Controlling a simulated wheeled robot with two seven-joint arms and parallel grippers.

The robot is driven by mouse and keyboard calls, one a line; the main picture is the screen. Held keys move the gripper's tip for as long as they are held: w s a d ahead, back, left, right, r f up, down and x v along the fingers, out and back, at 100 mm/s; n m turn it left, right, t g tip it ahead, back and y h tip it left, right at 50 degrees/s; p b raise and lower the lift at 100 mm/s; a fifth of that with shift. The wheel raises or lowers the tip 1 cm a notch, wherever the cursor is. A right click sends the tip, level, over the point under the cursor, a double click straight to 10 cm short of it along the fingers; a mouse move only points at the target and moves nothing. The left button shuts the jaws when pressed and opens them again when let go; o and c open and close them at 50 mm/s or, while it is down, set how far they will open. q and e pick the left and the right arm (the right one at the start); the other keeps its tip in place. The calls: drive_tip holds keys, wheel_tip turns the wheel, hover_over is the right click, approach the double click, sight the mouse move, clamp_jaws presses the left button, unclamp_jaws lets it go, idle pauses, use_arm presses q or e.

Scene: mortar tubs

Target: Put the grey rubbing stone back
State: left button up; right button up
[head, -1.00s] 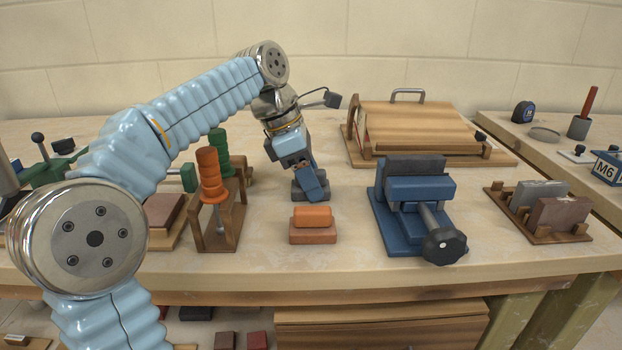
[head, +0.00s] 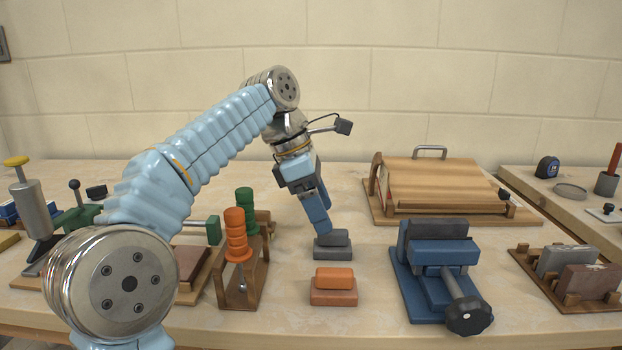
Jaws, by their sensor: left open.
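The grey rubbing stone (head: 335,252), a dark grey block with a lighter grey grip on top, sits flat on the worktable behind the orange one. My left gripper (head: 321,226) is open, with its blue fingers pointing down just above and behind the left end of the stone's grip. From this angle I cannot tell whether a fingertip still touches the grip. Nothing is held in the fingers. My right gripper is not in view.
An orange rubbing stone (head: 333,287) sits just in front. A blue vise (head: 438,262) stands to the right, and a wooden stand with orange and green handled tools (head: 237,235) to the left. A slanted wooden board (head: 447,184) is behind right. A rack with two stones (head: 567,273) is far right.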

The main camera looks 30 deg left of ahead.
use_arm(q)
drive_tip(key=v, duration=0.5)
drive_tip(key=shift+s+a+r, duration=0.1)
drive_tip(key=shift+r, duration=0.2)
